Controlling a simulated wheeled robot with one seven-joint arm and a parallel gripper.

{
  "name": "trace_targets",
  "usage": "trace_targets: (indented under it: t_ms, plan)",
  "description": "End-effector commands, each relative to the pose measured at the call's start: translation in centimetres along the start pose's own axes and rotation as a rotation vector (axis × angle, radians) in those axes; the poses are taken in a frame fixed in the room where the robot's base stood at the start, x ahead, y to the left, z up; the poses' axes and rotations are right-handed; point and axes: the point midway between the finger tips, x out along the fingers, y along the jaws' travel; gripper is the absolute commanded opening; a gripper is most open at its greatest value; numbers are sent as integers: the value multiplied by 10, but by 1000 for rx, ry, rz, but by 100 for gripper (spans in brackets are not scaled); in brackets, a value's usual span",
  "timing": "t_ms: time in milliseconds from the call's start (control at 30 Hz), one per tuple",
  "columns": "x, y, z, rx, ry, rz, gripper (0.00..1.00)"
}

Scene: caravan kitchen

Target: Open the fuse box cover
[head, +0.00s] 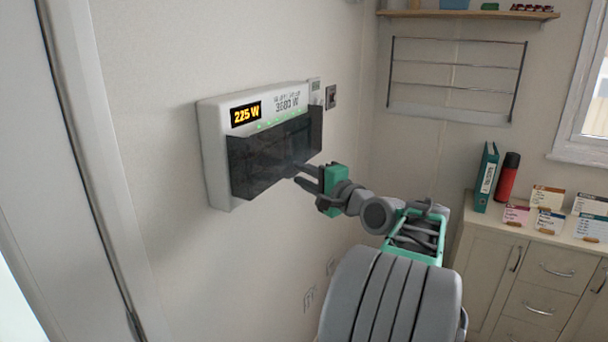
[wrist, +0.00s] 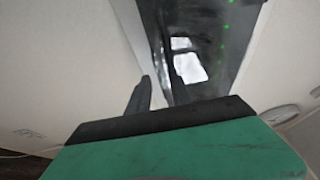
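The white fuse box (head: 218,180) hangs on the wall at the left of the head view. Its dark see-through cover (head: 262,155) lies over the lower front, below a display reading 225 W. My gripper (head: 300,176) is at the cover's lower right part, coming from the right. Its two fingers stand apart. In the wrist view my gripper (wrist: 158,88) has a gap between its fingertips, with the dark cover (wrist: 215,55) close beyond and to their right. I cannot tell whether the fingers touch the cover.
A small wall switch (head: 331,97) is right of the box. Wall sockets (head: 309,298) sit lower down. A cabinet (head: 490,255) at the right bears a green binder (head: 486,178), a red bottle (head: 507,178) and cards. A door frame (head: 95,150) is at the left.

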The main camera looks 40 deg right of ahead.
Motion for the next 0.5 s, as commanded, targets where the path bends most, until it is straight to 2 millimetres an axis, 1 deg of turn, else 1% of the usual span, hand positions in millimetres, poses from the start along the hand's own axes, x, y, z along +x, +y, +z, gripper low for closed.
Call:
trace_targets:
  t_ms: [33,67,333,500]
  plan:
    - [0,0,0,0,0,0,25]
    - [0,0,0,0,0,0,22]
    - [0,0,0,-1,0,1,0]
    - [0,0,0,-1,0,1,0]
